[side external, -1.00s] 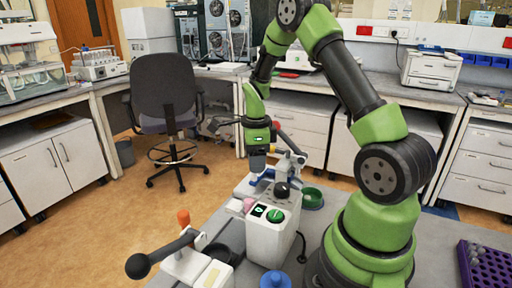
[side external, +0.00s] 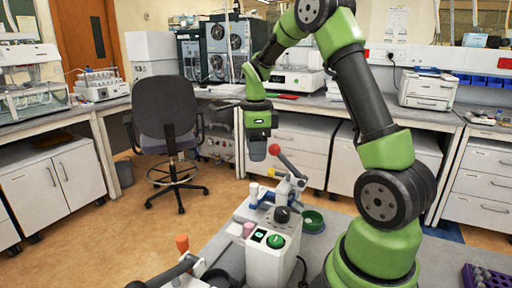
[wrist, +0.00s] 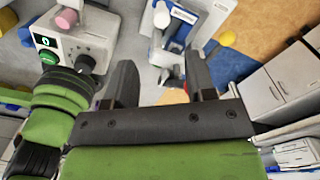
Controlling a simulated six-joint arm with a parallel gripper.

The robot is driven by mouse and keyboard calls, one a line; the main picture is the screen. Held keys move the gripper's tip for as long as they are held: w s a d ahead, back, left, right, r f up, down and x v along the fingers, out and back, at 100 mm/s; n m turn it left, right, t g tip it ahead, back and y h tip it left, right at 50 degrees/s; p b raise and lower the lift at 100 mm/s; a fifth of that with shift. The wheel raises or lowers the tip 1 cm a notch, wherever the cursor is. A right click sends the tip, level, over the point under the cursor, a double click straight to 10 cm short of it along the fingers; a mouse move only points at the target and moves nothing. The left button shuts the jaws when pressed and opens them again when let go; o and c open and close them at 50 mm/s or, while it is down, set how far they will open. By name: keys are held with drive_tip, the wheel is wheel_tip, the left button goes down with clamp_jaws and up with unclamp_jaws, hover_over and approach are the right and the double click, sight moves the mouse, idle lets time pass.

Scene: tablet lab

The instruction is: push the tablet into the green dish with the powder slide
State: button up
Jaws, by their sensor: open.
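The green dish (side external: 313,221) sits on the grey bench, right of a white press-like device (side external: 290,188) with a red-knobbed lever (side external: 284,160). My gripper (side external: 257,156) hangs in the air above and left of that device, pointing down. In the wrist view my gripper (wrist: 163,76) has its two dark fingers wide apart with nothing held. Part of the white device (wrist: 172,45) shows below and between them. I cannot make out the tablet, and I cannot tell which part is the powder slide. The dish cannot be made out in the wrist view.
Another lever with an orange knob (side external: 182,243) is nearer left. A purple rack (side external: 484,279) lies at the lower right.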

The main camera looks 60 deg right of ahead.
sight(254, 184)
drive_tip(key=f, duration=1)
drive_tip(key=shift+w, duration=0.3)
